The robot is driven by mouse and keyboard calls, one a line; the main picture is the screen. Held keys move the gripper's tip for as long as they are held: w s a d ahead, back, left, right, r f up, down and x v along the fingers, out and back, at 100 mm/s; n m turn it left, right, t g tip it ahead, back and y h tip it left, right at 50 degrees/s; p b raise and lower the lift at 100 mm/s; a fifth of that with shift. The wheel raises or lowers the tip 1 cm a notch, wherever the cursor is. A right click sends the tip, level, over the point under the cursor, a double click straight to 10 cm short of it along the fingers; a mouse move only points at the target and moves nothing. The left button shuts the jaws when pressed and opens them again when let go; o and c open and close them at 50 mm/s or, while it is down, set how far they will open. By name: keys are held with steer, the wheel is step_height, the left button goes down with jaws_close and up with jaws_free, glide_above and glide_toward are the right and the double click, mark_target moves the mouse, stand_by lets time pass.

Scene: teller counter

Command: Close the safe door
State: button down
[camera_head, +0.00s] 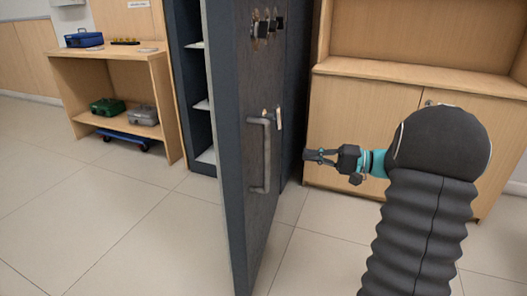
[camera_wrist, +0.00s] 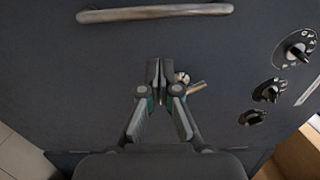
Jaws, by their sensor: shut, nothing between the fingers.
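The safe door (camera_head: 238,190) is dark grey and stands wide open, swung out toward me, in the head view. Its outer face carries a vertical bar handle (camera_head: 266,155), a small lever with a lock (camera_head: 278,118) and several dials (camera_head: 262,28). The safe body (camera_head: 183,80) with its shelves shows behind the door on the left. My gripper (camera_head: 308,156) is shut and empty, to the right of the door and pointing left at its outer face. In the wrist view my gripper (camera_wrist: 156,70) is in front of the door face, between the handle (camera_wrist: 155,13) and the dials (camera_wrist: 298,50). I cannot tell whether it touches.
A wooden cabinet (camera_head: 365,125) stands behind my gripper on the right. At the left, a wooden shelf unit (camera_head: 110,62) holds a blue box (camera_head: 84,39), a green box (camera_head: 107,107) and a grey box (camera_head: 142,116). The tiled floor (camera_head: 110,210) left of the door is clear.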

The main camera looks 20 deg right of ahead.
mark_target(252, 149)
steer(key=x, duration=1.2)
steer(key=shift+a, duration=0.25)
steer(key=shift+x, duration=0.75)
steer(key=shift+w, duration=0.1)
